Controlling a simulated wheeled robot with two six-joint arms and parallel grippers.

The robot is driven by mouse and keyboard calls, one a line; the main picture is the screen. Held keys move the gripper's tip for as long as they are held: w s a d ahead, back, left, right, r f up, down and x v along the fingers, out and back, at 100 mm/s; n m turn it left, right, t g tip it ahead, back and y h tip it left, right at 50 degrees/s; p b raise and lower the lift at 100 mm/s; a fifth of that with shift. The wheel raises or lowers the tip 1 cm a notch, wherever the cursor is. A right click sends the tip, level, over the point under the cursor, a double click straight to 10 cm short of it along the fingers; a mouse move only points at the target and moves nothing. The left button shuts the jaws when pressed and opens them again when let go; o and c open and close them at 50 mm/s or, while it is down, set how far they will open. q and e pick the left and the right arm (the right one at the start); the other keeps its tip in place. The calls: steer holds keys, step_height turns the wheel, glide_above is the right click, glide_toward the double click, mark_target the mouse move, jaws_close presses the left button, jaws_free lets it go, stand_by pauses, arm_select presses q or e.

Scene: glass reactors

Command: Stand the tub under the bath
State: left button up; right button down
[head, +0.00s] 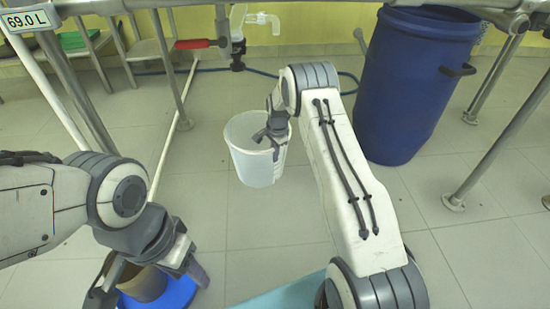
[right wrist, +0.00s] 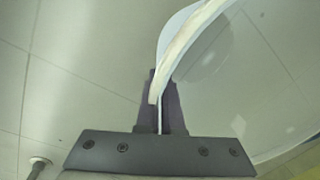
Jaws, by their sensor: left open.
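The tub (head: 262,172) is a white, translucent, open-topped bucket, upright over the tiled floor in the middle of the head view. I cannot tell whether its base touches the floor. My right gripper (head: 273,142) is at its rim and shut on the wall. In the right wrist view the tub's rim (right wrist: 188,45) runs between the two close fingers (right wrist: 166,105). My left gripper (head: 150,283) is open at the lower left, far from the tub, with its fingers spread in front of a brown ring-shaped object. The bath's body cannot be made out.
A valve with a red handle (head: 195,43) and a white spout (head: 262,20) hang under the metal frame at the back. A large blue barrel (head: 405,90) stands right. The brown object (head: 143,283) rests on a blue round base (head: 172,291).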

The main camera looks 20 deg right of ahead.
steer(key=shift+f, duration=0.5)
steer(key=c, duration=1.1)
jaws_free()
steer(key=shift+o, duration=0.2)
steer(key=shift+r, duration=0.5)
step_height(320, 180, up, 12)
steer(key=s+p, duration=0.1)
steer(key=p, duration=0.7)
steer(key=shift+d, duration=0.15)
steer(key=shift+s, duration=0.1)
